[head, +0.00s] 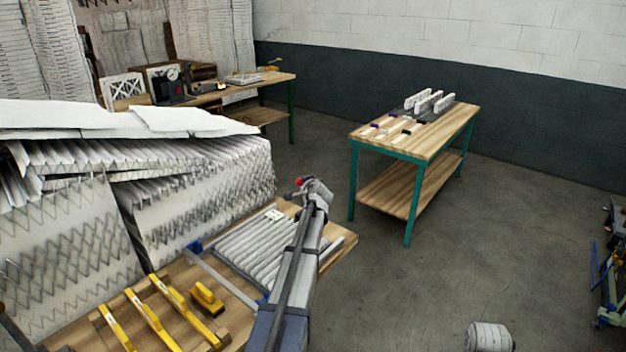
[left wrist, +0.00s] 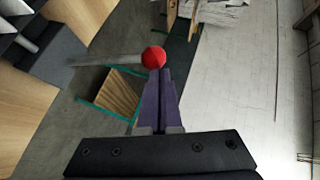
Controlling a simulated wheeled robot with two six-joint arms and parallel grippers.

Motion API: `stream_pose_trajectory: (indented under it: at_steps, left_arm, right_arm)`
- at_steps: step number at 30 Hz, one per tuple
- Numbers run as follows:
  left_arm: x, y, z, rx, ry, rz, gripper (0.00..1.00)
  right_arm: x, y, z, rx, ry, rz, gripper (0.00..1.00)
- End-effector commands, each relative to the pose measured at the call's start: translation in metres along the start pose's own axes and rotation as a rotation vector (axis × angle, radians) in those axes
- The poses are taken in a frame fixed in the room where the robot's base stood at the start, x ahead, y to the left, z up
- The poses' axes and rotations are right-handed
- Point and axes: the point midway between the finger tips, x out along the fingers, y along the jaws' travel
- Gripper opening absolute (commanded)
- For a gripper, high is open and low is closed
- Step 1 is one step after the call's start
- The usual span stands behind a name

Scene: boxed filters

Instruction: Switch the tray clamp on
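A red ball knob (head: 298,181) shows at the tip of my left gripper (head: 306,186), beyond the far edge of the near bench. In the left wrist view the same red knob (left wrist: 153,57) sits right at the fingertips, on the end of a grey rod (left wrist: 110,60) that runs left. My left gripper (left wrist: 156,72) has its two dark fingers together, with no thing visible between them. Whether the fingertips touch the knob cannot be told. A pleated white filter (head: 252,250) lies on the near bench beside my left arm, partly hidden by it. My right gripper is not in view.
A grey bar with blue ends (head: 222,275) crosses the near bench (head: 343,243). Yellow-handled tools (head: 150,318) and a yellow block (head: 207,297) lie left of it. Large stacked pleated panels (head: 200,200) stand at left.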

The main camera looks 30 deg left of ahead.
Motion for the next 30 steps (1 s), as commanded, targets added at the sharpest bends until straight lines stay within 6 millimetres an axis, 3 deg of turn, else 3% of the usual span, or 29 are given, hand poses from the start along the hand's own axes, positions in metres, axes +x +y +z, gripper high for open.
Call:
stream_pose_trajectory:
  at_steps: [12, 30]
  left_arm:
    - [0.025, -0.007, 0.018, 0.001, -0.001, -0.002, 0.00]
    - [0.030, -0.010, 0.024, 0.001, -0.005, -0.002, 0.00]
  right_arm:
    - [0.006, -0.001, 0.000, 0.000, 0.000, 0.000, 0.50]
    - [0.007, -0.001, 0.000, 0.000, 0.000, 0.000, 0.50]
